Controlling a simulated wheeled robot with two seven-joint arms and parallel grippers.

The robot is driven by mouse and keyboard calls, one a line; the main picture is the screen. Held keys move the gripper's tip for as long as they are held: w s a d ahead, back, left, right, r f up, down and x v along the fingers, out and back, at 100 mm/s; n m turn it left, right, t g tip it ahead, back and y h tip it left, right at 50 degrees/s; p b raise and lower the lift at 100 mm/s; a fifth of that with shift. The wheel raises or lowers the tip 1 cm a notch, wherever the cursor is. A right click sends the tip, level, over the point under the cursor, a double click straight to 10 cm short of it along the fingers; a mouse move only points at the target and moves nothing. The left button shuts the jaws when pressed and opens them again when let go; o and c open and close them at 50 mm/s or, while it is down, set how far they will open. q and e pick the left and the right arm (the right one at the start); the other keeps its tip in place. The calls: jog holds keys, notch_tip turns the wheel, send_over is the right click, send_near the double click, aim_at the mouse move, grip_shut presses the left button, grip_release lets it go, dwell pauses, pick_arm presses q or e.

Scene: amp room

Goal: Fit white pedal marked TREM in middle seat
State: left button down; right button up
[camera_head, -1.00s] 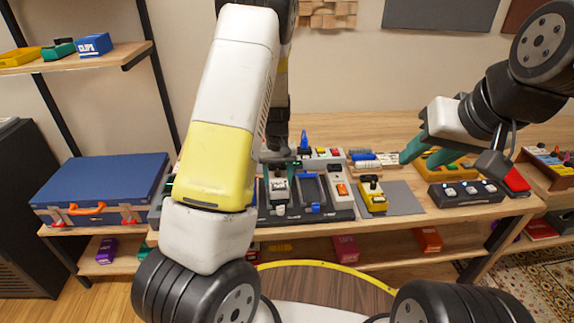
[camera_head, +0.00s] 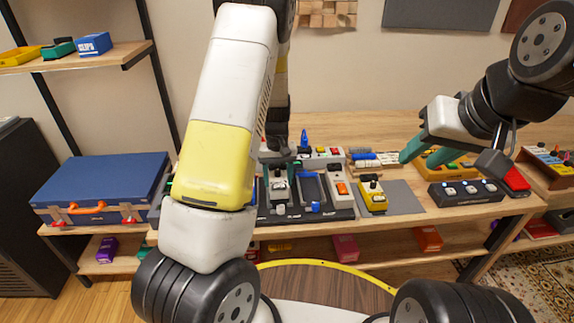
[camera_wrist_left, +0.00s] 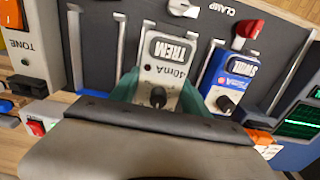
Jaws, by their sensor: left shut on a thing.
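The white pedal marked TREM (camera_wrist_left: 160,75) sits between the teal fingers of my left gripper (camera_wrist_left: 158,92), which is shut on it. In the head view this pedal (camera_head: 279,191) is over the dark pedal board (camera_head: 335,213), left of an empty seat (camera_head: 311,188). The wrist view shows it between rails, beside a blue pedal (camera_wrist_left: 229,82); I cannot tell whether it touches the board. My right gripper (camera_head: 428,155) is open and empty, above the bench at the right.
A white TONE pedal (camera_wrist_left: 24,55) stands beyond the empty seat. A red knob (camera_wrist_left: 247,31) is by the CLAMP label. A yellow pedal (camera_head: 373,197) lies on a grey mat (camera_head: 405,200), right of the board. A black footswitch box (camera_head: 466,192) and blue case (camera_head: 105,183) flank the area.

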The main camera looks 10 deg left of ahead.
pick_arm(q)
jog(key=shift+f, duration=0.65)
dwell(0.7)
